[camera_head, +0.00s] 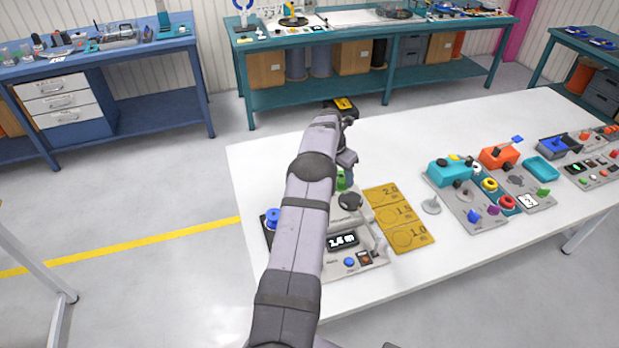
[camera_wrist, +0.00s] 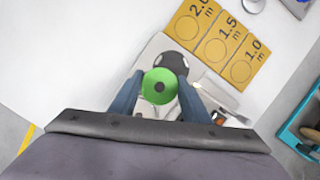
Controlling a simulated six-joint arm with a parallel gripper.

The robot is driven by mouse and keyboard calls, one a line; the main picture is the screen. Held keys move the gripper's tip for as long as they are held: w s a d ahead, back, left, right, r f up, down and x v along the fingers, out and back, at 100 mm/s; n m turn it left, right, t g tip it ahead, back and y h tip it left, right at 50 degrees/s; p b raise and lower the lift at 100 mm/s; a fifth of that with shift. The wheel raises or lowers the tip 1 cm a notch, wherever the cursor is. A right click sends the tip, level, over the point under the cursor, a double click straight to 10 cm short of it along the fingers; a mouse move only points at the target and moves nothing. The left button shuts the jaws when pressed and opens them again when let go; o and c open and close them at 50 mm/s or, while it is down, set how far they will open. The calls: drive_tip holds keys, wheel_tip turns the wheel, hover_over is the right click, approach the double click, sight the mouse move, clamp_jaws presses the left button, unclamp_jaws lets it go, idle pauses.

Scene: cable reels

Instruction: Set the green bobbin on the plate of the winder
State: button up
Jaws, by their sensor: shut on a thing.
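The green bobbin (camera_wrist: 150,94) is a round disc with a dark centre hole, seen from above in the wrist view. My gripper (camera_wrist: 159,98) is shut on it, with one dark blue finger on each side. In the head view the bobbin (camera_head: 341,181) is mostly hidden behind my arm, and my gripper (camera_head: 347,172) points down. The winder (camera_head: 372,248) is a grey unit with a display reading 1.5 m. Its dark round plate (camera_head: 350,201) is just beyond the bobbin in the wrist view (camera_wrist: 178,62), partly covered. I cannot tell the gap between them.
Yellow cards marked 2.0, 1.5 and 1.0 m (camera_head: 402,214) lie right of the winder. A blue spool (camera_head: 272,218) stands at its left. A grey knob-like piece (camera_head: 431,205) and a turquoise device (camera_head: 450,171) are farther right. The white table's far side is clear.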

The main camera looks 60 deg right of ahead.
drive_tip(key=shift+n, duration=0.3)
drive_tip(key=s, duration=0.1)
drive_tip(key=s+d, duration=0.1)
drive_tip(key=s, duration=0.1)
drive_tip(key=shift+s+d, duration=0.35)
drive_tip(key=shift+d, duration=0.05)
drive_tip(key=shift+f+b, duration=1.2)
drive_tip(key=shift+f, duration=1.1)
drive_tip(key=shift+b, duration=0.3)
drive_tip(key=shift+f, duration=0.1)
drive_tip(key=shift+f+b, duration=0.9)
drive_tip(key=shift+f, duration=0.15)
drive_tip(key=o, duration=1.2)
